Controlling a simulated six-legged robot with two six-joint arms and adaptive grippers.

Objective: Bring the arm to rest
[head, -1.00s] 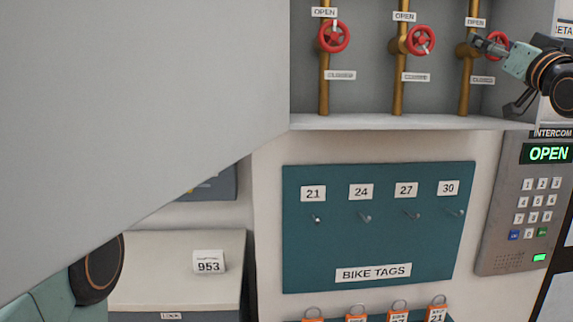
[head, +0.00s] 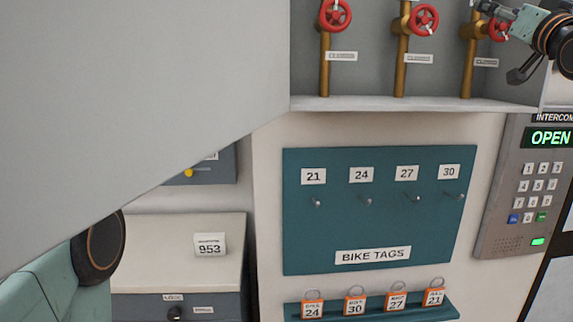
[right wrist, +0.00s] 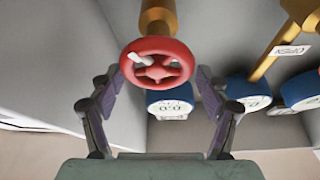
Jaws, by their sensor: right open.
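My right gripper (head: 500,42) is at the upper right of the head view, in front of the rightmost red valve wheel (head: 496,28). In the right wrist view this wheel (right wrist: 157,62) lies ahead of the open gripper (right wrist: 160,92), centred between the finger lines and near the tips. The fingers stand apart on either side, and nothing is held. Contact with the wheel cannot be told. A teal part of my arm shows at the lower left of the head view. My left gripper is not seen.
Two more red wheels (head: 335,15) (head: 424,20) sit on brass pipes in the grey recess. A large grey panel (head: 130,100) blocks the left. Below are the bike tags board (head: 375,230), a tag shelf (head: 440,313) and an intercom (head: 520,235). Blue gauges (right wrist: 170,103) show in the wrist view.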

